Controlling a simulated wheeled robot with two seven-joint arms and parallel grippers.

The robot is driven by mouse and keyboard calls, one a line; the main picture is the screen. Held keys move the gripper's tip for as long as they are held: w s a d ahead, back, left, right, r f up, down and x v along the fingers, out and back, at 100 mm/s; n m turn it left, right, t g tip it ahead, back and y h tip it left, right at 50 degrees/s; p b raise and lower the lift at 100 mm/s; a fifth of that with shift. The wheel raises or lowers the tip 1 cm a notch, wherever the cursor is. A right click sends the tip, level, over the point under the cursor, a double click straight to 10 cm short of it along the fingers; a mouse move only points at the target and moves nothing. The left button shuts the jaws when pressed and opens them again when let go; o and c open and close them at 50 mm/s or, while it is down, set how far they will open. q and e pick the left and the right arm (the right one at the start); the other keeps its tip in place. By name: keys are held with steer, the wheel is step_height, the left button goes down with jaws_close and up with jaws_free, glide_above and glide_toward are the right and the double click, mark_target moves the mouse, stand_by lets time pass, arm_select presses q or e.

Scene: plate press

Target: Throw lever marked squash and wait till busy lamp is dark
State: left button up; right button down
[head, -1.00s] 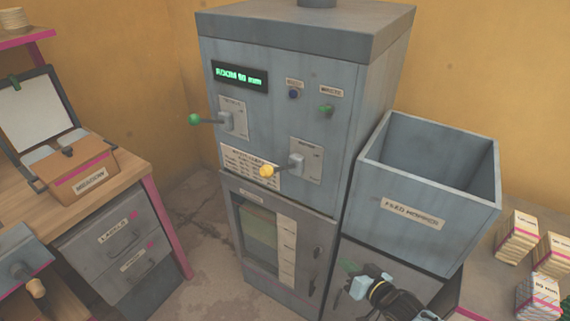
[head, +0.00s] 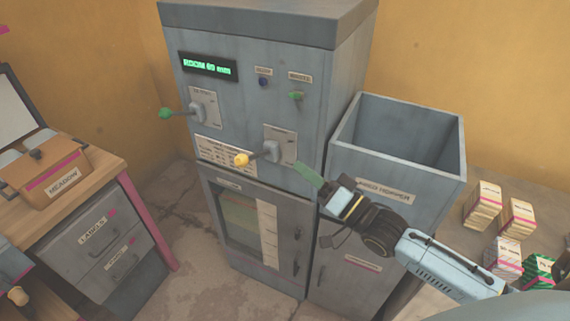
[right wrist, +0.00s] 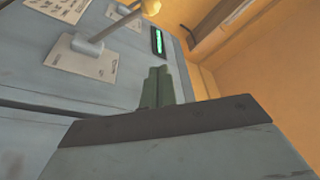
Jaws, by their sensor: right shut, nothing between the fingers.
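The grey press cabinet has two levers. One has a green knob (head: 166,113) at the left; the other has a yellow knob (head: 241,159) on the plate below and right. Their plate lettering is too small to read. The yellow knob also shows in the right wrist view (right wrist: 150,7). A dark blue lamp (head: 264,82) and a green one (head: 296,96) sit above; I cannot read which is marked busy. My right gripper (head: 306,174) is shut and empty, in front of the cabinet, right of the yellow lever and apart from it. My left gripper is out of view.
A lit green display (head: 208,66) is at the cabinet's upper left. The open feed hopper (head: 398,190) stands close on the right, beside my arm. Several small packs (head: 483,205) lie on the right table. A desk with drawers (head: 100,233) stands at the left.

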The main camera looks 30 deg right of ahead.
mark_target(248, 161)
steer(key=w+a+p, duration=0.1)
steer(key=w+a, duration=0.6)
steer(key=w, duration=0.1)
steer(key=shift+w+f, duration=0.15)
steer(key=shift+w, duration=0.1)
steer(key=shift+s+a+f+n+y+b, duration=0.2)
steer(key=shift+f+n+b, duration=0.2)
steer(key=shift+f+n, duration=0.1)
steer(key=shift+s+a+f+n+y+b, duration=0.15)
steer(key=shift+s+f+n+y+b, duration=0.05)
steer(key=shift+f+n+b, duration=0.25)
step_height(248, 161, down, 11)
steer(key=n+g+y+b, duration=0.2)
steer(key=n+y+b, duration=0.2)
steer(key=n+b, duration=0.6)
steer(key=shift+s+a+n+y, duration=0.3)
steer(key=shift+s+a+n, duration=0.15)
steer(key=shift+n, duration=0.6)
